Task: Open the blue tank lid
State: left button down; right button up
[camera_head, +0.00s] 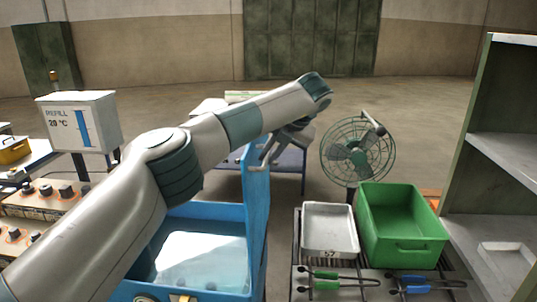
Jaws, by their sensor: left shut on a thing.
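The blue tank (205,211) stands at the lower centre, with pale, clear water inside it. Its blue lid (257,190) is raised and stands about upright along the tank's right side, so the tank's top is open. My left arm reaches across the tank from the left. My left gripper (268,152) is shut on the lid at its upper edge; the exact contact is partly hidden by the wrist. My right gripper is not in view.
Right of the tank, a rack holds a metal tray (330,231) marked 57 and a green bin (402,226). Green-handled tongs (338,280) and blue-handled tongs (428,283) lie in front. A green fan (358,151) stands behind. A shelf (500,150) bounds the right.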

pick_arm(q)
jog(key=c, duration=2)
grip_release()
jog(key=shift+s+f, duration=0.1)
jog(key=shift+f, duration=0.4)
jog(key=shift+c, duration=0.2)
jog(key=shift+o, duration=1.1)
jog(key=shift+a, duration=0.1)
jog(key=shift+w, duration=0.4)
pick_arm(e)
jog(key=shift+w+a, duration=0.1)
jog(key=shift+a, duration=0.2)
pick_arm(q)
jog(key=shift+s+r, duration=0.1)
jog(key=shift+r, duration=0.05)
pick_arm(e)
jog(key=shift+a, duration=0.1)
pick_arm(q)
jog(key=shift+s+r, duration=0.1)
jog(key=shift+r, duration=0.05)
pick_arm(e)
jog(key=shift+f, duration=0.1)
